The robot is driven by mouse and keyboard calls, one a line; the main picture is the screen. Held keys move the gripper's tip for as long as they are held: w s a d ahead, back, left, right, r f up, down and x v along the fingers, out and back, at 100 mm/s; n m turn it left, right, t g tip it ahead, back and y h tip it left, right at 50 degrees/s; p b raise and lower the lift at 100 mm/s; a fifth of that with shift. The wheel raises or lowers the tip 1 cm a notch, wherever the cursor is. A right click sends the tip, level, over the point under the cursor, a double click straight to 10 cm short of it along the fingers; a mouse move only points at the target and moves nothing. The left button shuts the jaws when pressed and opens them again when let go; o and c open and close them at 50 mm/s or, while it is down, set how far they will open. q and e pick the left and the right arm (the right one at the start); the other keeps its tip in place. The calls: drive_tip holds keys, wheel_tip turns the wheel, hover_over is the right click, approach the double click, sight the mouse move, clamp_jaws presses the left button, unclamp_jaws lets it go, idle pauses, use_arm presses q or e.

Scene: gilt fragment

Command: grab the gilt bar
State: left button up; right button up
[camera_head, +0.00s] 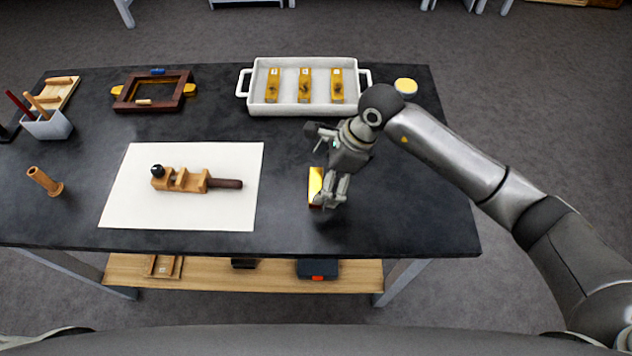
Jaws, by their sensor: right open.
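The gilt bar (315,184) is a small shiny gold block with a dark reddish edge, lying on the black tabletop right of the white sheet. My right gripper (328,192) is over the bar from the right, pointing down, and its fingers hide part of the bar's right side. The right gripper is open. I cannot tell whether its fingers touch the bar. My left gripper does not show.
A white tray (263,82) with three wooden blocks stands at the back. A wooden tool (190,181) lies on the white sheet (130,205). A wooden frame (125,100), a pen holder (48,126) and a wooden peg (42,180) are at left. A round yellow-topped jar (406,86) is beyond my right arm.

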sight(317, 184)
drive_tip(key=shift+p+x, duration=0.3)
drive_tip(key=shift+x, duration=1.3)
drive_tip(key=shift+a, duration=0.1)
drive_tip(key=shift+c, duration=0.3)
drive_tip(key=shift+r, duration=0.1)
drive_tip(key=c, duration=0.7)
drive_tip(key=shift+c, duration=0.2)
